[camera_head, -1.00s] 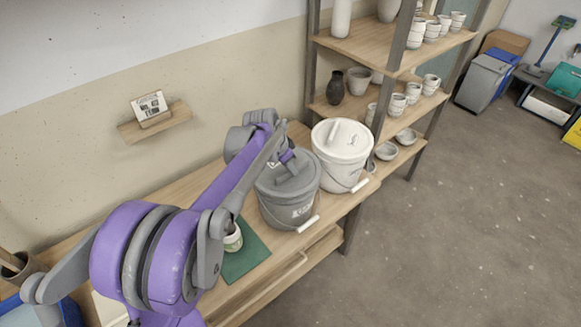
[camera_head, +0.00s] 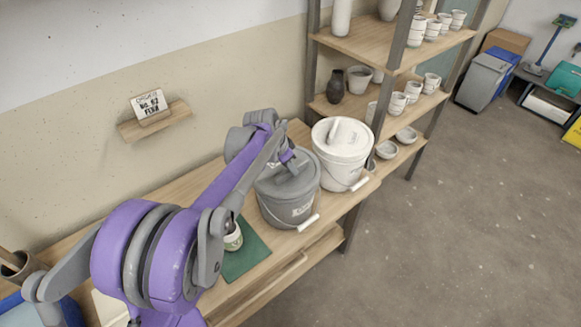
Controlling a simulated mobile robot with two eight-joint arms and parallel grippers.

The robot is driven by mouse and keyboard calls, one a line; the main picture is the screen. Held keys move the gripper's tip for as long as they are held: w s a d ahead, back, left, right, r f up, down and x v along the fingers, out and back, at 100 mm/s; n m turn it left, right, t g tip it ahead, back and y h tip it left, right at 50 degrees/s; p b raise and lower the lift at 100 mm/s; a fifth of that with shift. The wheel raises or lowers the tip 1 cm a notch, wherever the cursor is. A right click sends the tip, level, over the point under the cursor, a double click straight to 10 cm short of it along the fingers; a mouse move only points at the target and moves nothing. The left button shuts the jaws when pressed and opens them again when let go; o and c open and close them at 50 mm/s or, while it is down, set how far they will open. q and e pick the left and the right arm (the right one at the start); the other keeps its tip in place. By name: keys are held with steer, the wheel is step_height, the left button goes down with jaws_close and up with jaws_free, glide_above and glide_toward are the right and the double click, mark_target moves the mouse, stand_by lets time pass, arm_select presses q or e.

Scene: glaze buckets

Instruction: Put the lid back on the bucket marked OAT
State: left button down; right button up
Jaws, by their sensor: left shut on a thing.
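A grey bucket (camera_head: 284,210) stands on the wooden bench, with a wire handle hanging at its front. Its label is too small to read. A grey lid (camera_head: 297,184) lies over its top, apparently at the rim; I cannot tell whether it is fully seated. My left gripper (camera_head: 288,164) is above the lid and shut on its raised grip, partly hidden by my purple arm. A white bucket (camera_head: 342,172) with a white lid (camera_head: 343,136) stands just behind and to the right. My right gripper is not in view.
A shelf unit (camera_head: 395,77) with pots rises at the right. A wall ledge (camera_head: 153,121) holds a card (camera_head: 150,105).

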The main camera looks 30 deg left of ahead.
arm_select(q)
steer(key=shift+f, duration=0.1)
stand_by(0.3)
steer(key=c, duration=0.8)
jaws_free()
steer(key=shift+o, duration=0.2)
steer(key=o, duration=0.4)
steer(key=shift+o, duration=0.2)
steer(key=shift+r+p, duration=2.05)
steer(key=shift+r, duration=1.5)
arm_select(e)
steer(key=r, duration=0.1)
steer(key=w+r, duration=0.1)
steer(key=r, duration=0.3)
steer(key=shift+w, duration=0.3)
